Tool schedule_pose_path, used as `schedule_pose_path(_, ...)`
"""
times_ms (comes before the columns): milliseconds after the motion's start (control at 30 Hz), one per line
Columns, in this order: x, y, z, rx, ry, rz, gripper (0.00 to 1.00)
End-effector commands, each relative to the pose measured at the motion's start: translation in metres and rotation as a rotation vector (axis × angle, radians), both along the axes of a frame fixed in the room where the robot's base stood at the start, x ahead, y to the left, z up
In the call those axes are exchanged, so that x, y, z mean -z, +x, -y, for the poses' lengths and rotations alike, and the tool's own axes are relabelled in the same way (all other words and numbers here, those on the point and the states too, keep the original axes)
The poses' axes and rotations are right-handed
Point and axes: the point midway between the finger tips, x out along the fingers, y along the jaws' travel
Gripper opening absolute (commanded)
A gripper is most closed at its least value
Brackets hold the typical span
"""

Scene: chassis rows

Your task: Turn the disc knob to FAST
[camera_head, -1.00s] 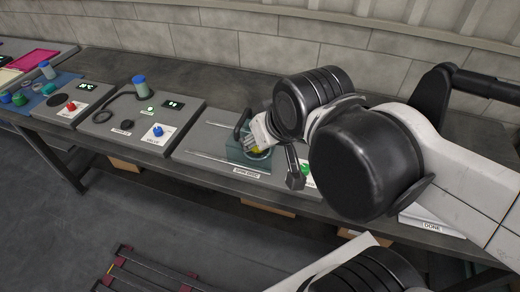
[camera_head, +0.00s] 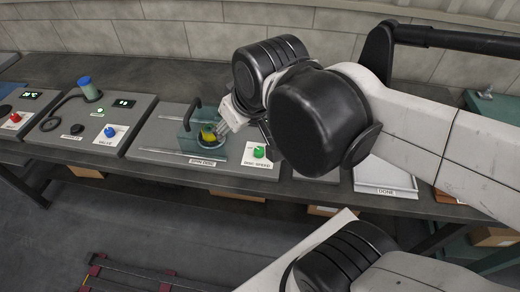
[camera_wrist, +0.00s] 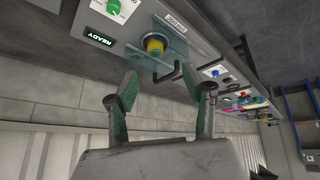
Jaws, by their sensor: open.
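The green disc knob (camera_head: 258,152) sits on a white plate labelled DISC SPEED on the grey chassis. It also shows at the top of the wrist view (camera_wrist: 113,8); its setting is too small to read. My gripper (camera_head: 222,128) is just left of and behind the knob in the head view, beside a yellow piece (camera_head: 208,134) at the clear guard. In the wrist view my gripper's two fingers (camera_wrist: 160,80) are spread and empty. The yellow piece (camera_wrist: 155,46) lies beyond them, apart from the fingers.
A clear guard with a dark handle (camera_head: 191,115) stands by the yellow piece. A lit READY display (camera_wrist: 99,37) is beside the knob. A blue valve knob (camera_head: 110,132) is on the chassis to the left. A DONE tray (camera_head: 385,190) stands to the right.

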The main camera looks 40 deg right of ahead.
Motion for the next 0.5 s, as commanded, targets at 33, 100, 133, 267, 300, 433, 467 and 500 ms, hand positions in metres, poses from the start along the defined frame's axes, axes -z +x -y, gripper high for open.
schedule_pose_path(33,0.003,0.007,0.006,-0.037,-0.032,-0.028,0.45)
schedule_pose_path(100,0.008,0.015,0.015,-0.111,-0.084,-0.075,0.45)
schedule_pose_path(133,0.011,0.018,0.019,-0.144,-0.105,-0.096,0.45)
schedule_pose_path(267,0.023,0.031,0.035,-0.292,-0.182,-0.186,0.45)
schedule_pose_path(300,0.027,0.035,0.041,-0.339,-0.203,-0.213,0.45)
schedule_pose_path(433,0.042,0.048,0.059,-0.498,-0.256,-0.297,0.45)
schedule_pose_path(467,0.046,0.051,0.063,-0.536,-0.265,-0.316,0.45)
schedule_pose_path(500,0.051,0.055,0.07,-0.586,-0.276,-0.34,0.45)
